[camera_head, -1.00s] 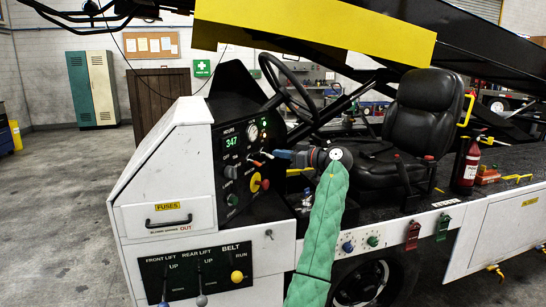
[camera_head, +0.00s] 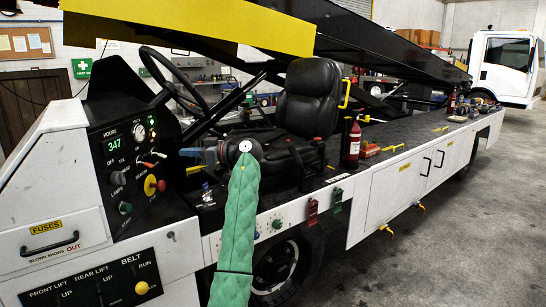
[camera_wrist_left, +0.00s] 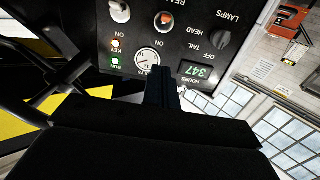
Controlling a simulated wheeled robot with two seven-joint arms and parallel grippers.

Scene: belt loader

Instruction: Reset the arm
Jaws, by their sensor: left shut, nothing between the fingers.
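My left gripper (camera_head: 184,153) reaches up on the green-sleeved arm and points left toward the black control panel (camera_head: 112,180) of the belt loader. Its fingers are shut and empty, a short gap to the right of the panel's switches (camera_head: 147,165) in the head view. In the left wrist view the shut fingers (camera_wrist_left: 162,85) stand in front of the same panel, below the round gauge (camera_wrist_left: 147,58) and beside the green 347 hours display (camera_wrist_left: 197,71). Whether the fingertips touch anything there cannot be told. My right gripper is not in view.
The steering wheel (camera_head: 172,85) is behind and left of the gripper, and the black seat (camera_head: 308,100) is to the right. A red extinguisher (camera_head: 353,142) stands on the deck. The yellow-edged conveyor (camera_head: 190,30) slants overhead. The floor at the right is clear.

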